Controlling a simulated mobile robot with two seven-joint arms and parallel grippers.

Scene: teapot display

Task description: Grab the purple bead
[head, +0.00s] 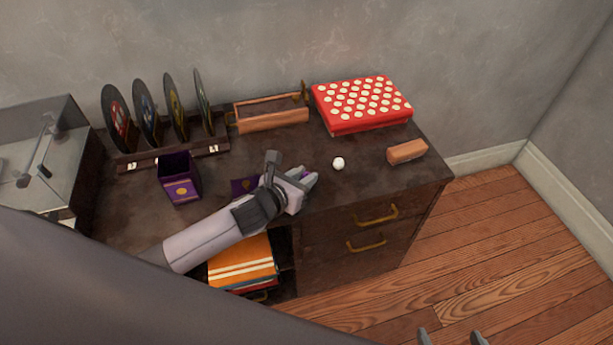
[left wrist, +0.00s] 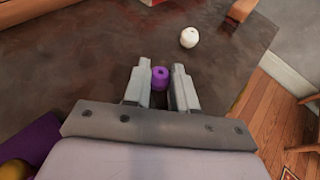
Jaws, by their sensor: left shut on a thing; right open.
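The purple bead (left wrist: 159,78) is small and round with a hole in its top. In the left wrist view it sits between the two fingers of my left gripper (left wrist: 160,68), which is shut on it low over the dark desk top. In the head view my left gripper (head: 311,180) is near the desk's front edge, and the bead is hidden there by the fingers. My right gripper (head: 452,338) shows only its fingertips at the bottom edge of the head view, apart and empty, over the floor.
A white bead (head: 338,163) lies just right of my left gripper. A brown block (head: 407,152) and a red dotted box (head: 362,106) are farther right. An open purple box (head: 180,182), a wooden case (head: 272,121) and a record rack (head: 172,153) stand left and behind.

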